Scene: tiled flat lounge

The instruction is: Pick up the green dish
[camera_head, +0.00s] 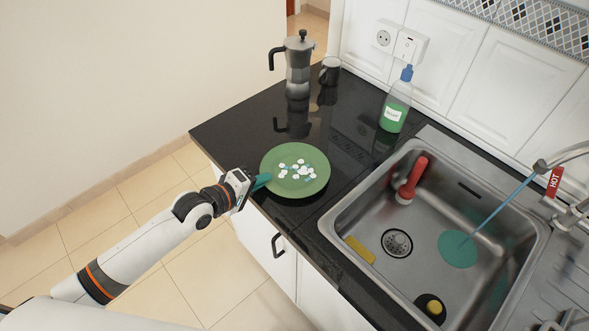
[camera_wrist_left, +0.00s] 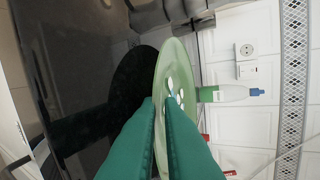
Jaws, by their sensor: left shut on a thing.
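The green dish (camera_head: 297,188) is a round plate with several small white and bluish pieces on it, near the front edge of the black counter in the head view. My left gripper (camera_head: 262,181), with teal fingers, is shut on the dish's left rim. In the left wrist view the fingers (camera_wrist_left: 162,115) close on the rim of the dish (camera_wrist_left: 172,62). A dark round shadow lies on the counter beside the dish there, so it seems raised off the surface. My right gripper is in neither view.
A moka pot (camera_head: 298,62) and a dark mug (camera_head: 330,71) stand at the back of the counter (camera_head: 235,130). A green soap bottle (camera_head: 395,103) stands by the wall. A steel sink (camera_head: 336,226) to the right holds a red-handled brush (camera_head: 411,180) and a yellow sponge (camera_head: 360,249).

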